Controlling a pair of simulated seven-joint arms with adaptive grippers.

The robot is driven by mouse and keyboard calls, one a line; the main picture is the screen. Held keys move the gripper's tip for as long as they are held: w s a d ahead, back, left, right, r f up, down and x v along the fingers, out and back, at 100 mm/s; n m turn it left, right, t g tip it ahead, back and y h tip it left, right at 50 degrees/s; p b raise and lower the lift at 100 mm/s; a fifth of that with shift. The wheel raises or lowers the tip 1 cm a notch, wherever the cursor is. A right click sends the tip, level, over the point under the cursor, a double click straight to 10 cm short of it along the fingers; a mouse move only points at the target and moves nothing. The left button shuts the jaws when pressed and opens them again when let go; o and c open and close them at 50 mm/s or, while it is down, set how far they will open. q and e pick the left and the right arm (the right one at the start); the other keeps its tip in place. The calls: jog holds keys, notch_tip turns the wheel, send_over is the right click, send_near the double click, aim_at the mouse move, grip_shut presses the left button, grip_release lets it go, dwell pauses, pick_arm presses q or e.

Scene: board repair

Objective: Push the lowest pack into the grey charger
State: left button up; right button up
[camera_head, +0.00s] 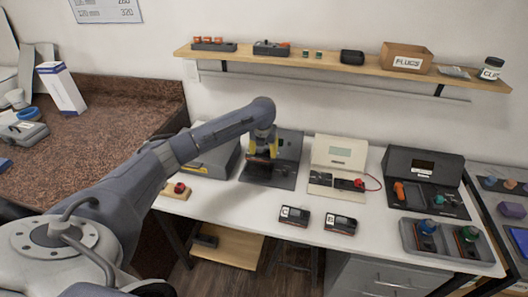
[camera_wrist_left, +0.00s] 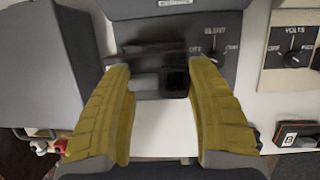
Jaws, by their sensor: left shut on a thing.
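My left gripper (camera_head: 262,153) has yellow fingers and is over the dark grey unit (camera_head: 287,147) on the white table. In the left wrist view the gripper (camera_wrist_left: 158,68) is shut on a dark pack (camera_wrist_left: 150,57), held at the fingertips in front of the dark grey unit (camera_wrist_left: 226,28), which carries a dial. I cannot tell whether the pack touches the unit's slot. Two dark packs with white labels lie on the table, a left pack (camera_head: 294,215) and a right pack (camera_head: 340,224). My right gripper is not in view.
A grey box (camera_head: 213,159) stands left of the unit. A cream meter (camera_head: 340,153) with a red lead stands right of it, then a black station (camera_head: 425,165) and a grey tray (camera_head: 455,251). A red button (camera_head: 179,188) is at front left. The shelf (camera_head: 320,63) is above.

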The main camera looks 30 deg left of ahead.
pick_arm(q)
jog(key=shift+f, duration=2.6)
jog(key=shift+f, duration=1.1)
dwell(1.8)
jog(key=o, duration=1.9)
jog(key=shift+s, duration=0.1)
jog(key=shift+r, duration=1.5)
